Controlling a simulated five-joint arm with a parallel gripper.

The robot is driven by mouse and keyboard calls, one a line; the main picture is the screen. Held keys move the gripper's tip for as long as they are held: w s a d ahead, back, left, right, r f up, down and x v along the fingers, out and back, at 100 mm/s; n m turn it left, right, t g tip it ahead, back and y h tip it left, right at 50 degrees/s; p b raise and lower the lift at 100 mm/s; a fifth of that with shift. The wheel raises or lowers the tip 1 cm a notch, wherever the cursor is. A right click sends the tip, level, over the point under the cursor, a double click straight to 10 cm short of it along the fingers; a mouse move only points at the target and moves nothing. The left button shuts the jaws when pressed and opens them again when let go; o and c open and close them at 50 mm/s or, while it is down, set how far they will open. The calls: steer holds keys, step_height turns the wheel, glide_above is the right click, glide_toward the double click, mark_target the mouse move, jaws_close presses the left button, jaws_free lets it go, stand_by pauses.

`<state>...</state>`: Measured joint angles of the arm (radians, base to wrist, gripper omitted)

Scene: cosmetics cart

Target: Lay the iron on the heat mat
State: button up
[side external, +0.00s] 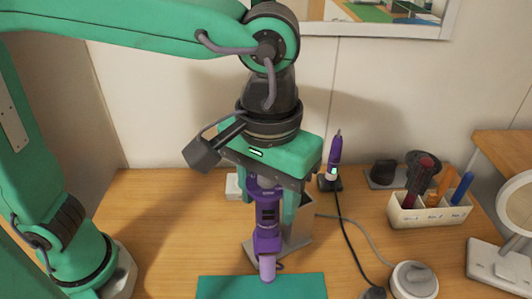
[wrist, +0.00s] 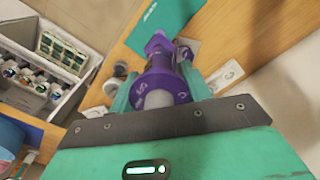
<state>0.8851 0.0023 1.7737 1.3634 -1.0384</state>
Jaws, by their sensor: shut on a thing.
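My gripper (side external: 262,190) points down and is shut on a purple tool, which I take to be the iron (side external: 267,213). The iron hangs upright below the gripper, its pale lilac end (side external: 267,267) lowest. In the wrist view the purple body of the iron (wrist: 165,85) sits between my green fingers (wrist: 158,98). The green heat mat (side external: 230,287) lies at the bottom edge of the side view, partly cut off. The iron's lower end overlaps the mat's far edge there; I cannot tell whether they touch. The mat also shows in the wrist view (wrist: 160,22).
A grey metal holder (side external: 298,225) stands just behind the iron. A second purple device (side external: 334,152) stands on a black base. A white organizer (side external: 428,212) and mirror (side external: 515,215) stand at right.

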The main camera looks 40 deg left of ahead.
mark_target(260, 178)
steer(key=shift+s+a+f, duration=0.35)
steer(key=shift+s, duration=0.1)
steer(key=shift+f, duration=4.1)
steer(key=o, duration=1.1)
steer(key=shift+f, duration=0.1)
steer(key=shift+c, duration=0.2)
step_height(260, 178, up, 12)
steer(key=shift+r, duration=0.2)
